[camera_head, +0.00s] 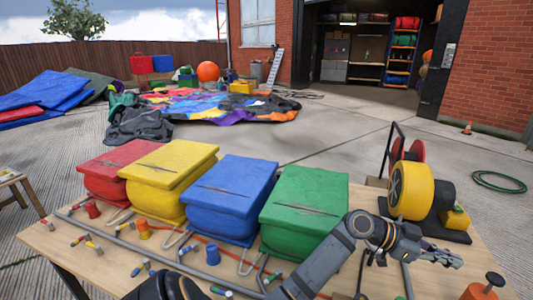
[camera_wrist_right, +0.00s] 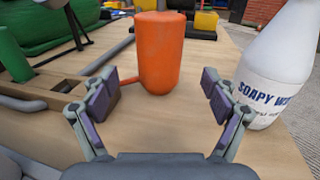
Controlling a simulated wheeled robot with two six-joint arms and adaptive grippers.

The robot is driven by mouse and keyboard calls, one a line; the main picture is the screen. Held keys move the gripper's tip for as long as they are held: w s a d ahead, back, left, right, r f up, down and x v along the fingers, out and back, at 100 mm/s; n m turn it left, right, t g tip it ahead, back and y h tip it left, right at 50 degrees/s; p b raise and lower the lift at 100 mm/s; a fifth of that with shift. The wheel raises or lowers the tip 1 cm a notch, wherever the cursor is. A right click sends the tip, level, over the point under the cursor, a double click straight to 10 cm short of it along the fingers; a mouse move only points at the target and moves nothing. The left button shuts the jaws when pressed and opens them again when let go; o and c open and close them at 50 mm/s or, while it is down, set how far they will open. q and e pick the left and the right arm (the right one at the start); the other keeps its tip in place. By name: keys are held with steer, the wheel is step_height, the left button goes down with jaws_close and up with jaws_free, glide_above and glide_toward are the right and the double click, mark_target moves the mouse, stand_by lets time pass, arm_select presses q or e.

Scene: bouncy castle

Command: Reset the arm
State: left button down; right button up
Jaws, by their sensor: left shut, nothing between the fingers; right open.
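In the head view my left arm reaches in from the bottom centre over the table. My left gripper (camera_head: 452,261) points right and is shut and empty, above the table's right part. My right gripper (camera_wrist_right: 160,92) shows only in the right wrist view. Its two fingers are spread wide apart with nothing between the pads. An orange cylinder (camera_wrist_right: 160,55) stands upright on the table just beyond its fingertips. A white bottle marked "SOAPY W" (camera_wrist_right: 276,70) stands close to the right finger.
Red (camera_head: 118,165), yellow (camera_head: 168,172), blue (camera_head: 228,192) and green (camera_head: 304,205) soft boxes line the wooden table (camera_head: 45,245). A yellow-and-black wheel device (camera_head: 411,190) stands at the right. An orange piece with a black knob (camera_head: 480,290) is at the front right.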

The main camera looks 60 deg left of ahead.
steer(key=v, duration=0.4)
steer(key=shift+s+d, duration=0.25)
steer(key=shift+r, duration=0.15)
